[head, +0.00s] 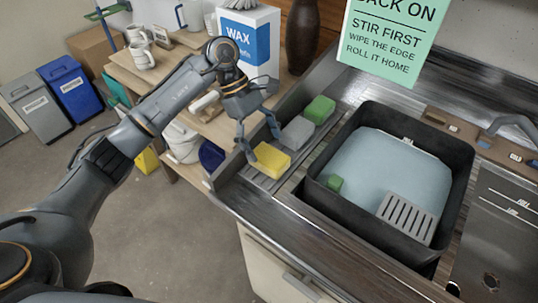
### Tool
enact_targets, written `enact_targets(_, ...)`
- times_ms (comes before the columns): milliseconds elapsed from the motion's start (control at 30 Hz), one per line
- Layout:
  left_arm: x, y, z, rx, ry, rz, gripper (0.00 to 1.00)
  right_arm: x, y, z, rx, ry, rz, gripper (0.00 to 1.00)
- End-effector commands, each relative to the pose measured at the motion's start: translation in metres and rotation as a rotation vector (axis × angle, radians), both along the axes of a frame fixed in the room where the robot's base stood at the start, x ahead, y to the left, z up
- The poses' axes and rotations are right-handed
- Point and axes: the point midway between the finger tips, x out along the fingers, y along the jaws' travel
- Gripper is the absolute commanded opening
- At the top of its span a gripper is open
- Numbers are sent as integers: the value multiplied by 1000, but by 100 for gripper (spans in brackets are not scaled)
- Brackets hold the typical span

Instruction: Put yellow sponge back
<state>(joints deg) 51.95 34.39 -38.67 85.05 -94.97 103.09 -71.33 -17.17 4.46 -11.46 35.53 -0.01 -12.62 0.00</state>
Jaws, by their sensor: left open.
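The yellow sponge (271,159) lies at the near end of a narrow metal tray (254,179), in a row with a grey sponge (297,132) and a green sponge (320,109). My left gripper (262,142) is open, its fingers pointing down at the far left side of the yellow sponge. One finger is close to the sponge's left edge; I cannot tell whether it touches. Nothing is seen between the fingers. My right gripper is out of view.
A black basin (463,181) of pale blue liquid stands right of the tray, with a grey slotted piece (407,219) and a small green piece (334,183) in it. A WAX box (249,42) and dark vase (302,35) stand behind. The floor at lower left is clear.

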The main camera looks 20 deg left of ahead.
Motion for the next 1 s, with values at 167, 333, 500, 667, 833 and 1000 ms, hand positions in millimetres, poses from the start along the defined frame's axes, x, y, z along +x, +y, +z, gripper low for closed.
enact_targets(167,8,20,33,1,-4,1,80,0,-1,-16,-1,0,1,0)
enact_targets(333,12,32,57,0,-2,1,80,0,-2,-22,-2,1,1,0)
enact_targets(500,13,37,68,0,1,0,80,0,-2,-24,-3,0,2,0)
enact_targets(667,13,38,70,-1,1,0,80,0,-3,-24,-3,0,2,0)
enact_targets(833,13,38,70,-1,1,0,80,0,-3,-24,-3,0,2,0)
enact_targets(1000,14,38,70,-1,1,0,80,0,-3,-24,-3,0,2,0)
